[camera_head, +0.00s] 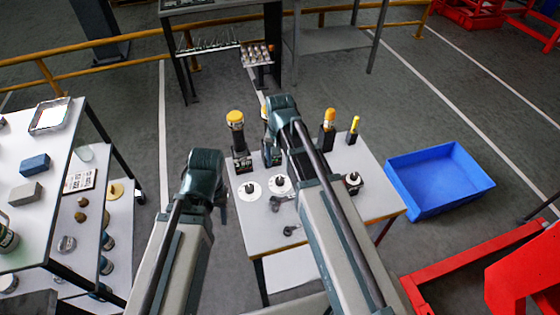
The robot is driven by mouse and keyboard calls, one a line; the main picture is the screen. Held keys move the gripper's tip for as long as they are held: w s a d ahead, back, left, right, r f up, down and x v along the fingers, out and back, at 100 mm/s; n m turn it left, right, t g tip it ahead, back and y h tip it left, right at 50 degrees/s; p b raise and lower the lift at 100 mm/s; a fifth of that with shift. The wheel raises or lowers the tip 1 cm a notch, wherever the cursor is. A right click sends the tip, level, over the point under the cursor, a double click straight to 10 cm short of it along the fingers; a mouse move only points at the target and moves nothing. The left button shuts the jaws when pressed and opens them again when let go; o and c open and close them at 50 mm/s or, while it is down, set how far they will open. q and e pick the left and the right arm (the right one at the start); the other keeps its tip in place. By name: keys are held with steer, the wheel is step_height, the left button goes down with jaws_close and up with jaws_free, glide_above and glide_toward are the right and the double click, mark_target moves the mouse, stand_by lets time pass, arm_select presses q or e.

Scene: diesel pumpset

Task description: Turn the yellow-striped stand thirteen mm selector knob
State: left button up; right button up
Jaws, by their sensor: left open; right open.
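Several stands with round coloured tops are on a small white-topped table (250,228). One with a yellow, banded top (235,120) is at the back left; narrower yellow-topped ones (329,118) (355,125) are at the back right. White discs with dark centres, which look like selector knobs, lie in front: one at left (250,190), one in the middle (278,185), and a dark knob (352,180) at right. Stripes and size markings are too small to read. My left arm ends left of the table, and my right arm crosses above it, partly hiding a stand. Both grippers' fingers are hidden behind the arms.
Small grey metal pieces (283,201) lie near the table's middle. A blue bin (440,178) is on the floor at right, with a red frame (470,255) below it. A white bench (45,220) with blocks stands at left. A yellow rail (110,68) runs behind.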

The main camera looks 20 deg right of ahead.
step_height(320, 180, up, 5)
steer(key=p, duration=0.4)
steer(key=shift+r, duration=0.15)
steer(key=s+a+n+h, duration=0.1)
steer(key=s+a+n, duration=0.8)
steer(key=s, duration=0.5)
steer(key=shift+s+a, duration=0.3)
steer(key=shift+a, duration=0.45)
steer(key=shift+c, duration=0.3)
